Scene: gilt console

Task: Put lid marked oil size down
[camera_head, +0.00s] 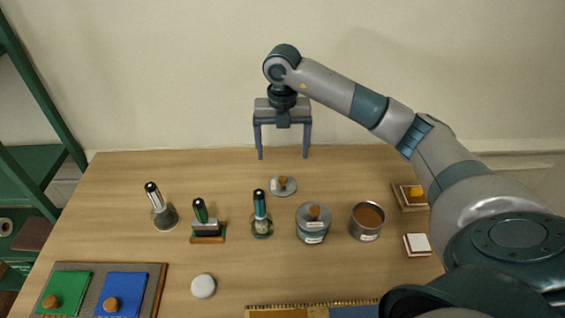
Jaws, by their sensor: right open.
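A grey round lid (291,189) with a brown knob lies flat on the table near the back middle; a small pale label shows on it, too small to read. An open metal pot (366,222) with brown contents stands at the right and has a label. Left of it, a similar pot (312,230) has a grey lid with a brown knob on it. My right gripper (283,155) is open and empty, fingers pointing down, above and behind the loose lid. My left gripper does not show.
Several brushes or bottles in holders (205,228) stand left of the pots. A white disc (203,286) lies in front. A tray (157,285) with green and blue pads is at front left. Small blocks (416,244) sit at the right edge.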

